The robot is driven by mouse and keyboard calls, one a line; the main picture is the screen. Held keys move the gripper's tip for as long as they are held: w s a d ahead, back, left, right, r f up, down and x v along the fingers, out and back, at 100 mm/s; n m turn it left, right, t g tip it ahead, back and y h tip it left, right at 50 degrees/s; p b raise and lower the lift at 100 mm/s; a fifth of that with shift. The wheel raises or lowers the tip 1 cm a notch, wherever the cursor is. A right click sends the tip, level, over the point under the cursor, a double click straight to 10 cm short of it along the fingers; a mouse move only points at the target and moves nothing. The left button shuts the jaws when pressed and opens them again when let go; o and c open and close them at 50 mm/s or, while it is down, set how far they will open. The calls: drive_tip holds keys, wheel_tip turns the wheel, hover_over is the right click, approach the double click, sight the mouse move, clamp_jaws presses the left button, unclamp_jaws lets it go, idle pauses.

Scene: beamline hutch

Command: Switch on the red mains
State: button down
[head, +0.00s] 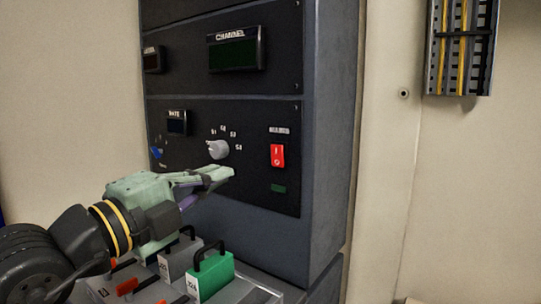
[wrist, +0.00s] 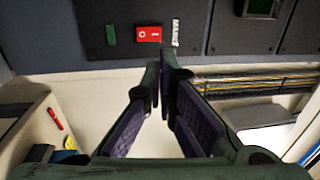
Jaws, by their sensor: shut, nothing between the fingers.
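The red mains rocker switch (head: 277,156) sits on the right of the lower black panel, with a white label above it and a dark green rectangle (head: 278,188) below it. It carries a line mark at its upper end and a circle mark at its lower end; I cannot tell which end is pressed in. In the wrist view the switch (wrist: 148,34) shows beyond the fingertips, whole and uncovered. My gripper (head: 231,172) is shut and empty, left of the switch and slightly lower, apart from it in the picture. Its fingers (wrist: 161,78) also show in the wrist view.
A grey selector knob (head: 218,149) is just above my fingers. Below my arm stand a green box (head: 212,277) and a grey box (head: 180,264) with black handles. A CHANNEL display (head: 234,54) is above. The panel around the switch is clear.

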drive_tip(key=shift+w, duration=0.1)
drive_tip(key=p, duration=0.5)
approach(276, 147)
drive_tip(key=x, duration=0.6)
drive_tip(key=shift+w+d+r+p, duration=0.15)
drive_tip(key=shift+w+d+p, duration=0.15)
drive_tip(key=shift+w, duration=0.1)
drive_tip(key=shift+w+d+b, duration=0.15)
drive_tip(key=shift+w+b, duration=0.1)
drive_tip(key=shift+b, duration=0.3)
drive_tip(key=shift+w+r, duration=0.1)
drive_tip(key=shift+r, duration=0.05)
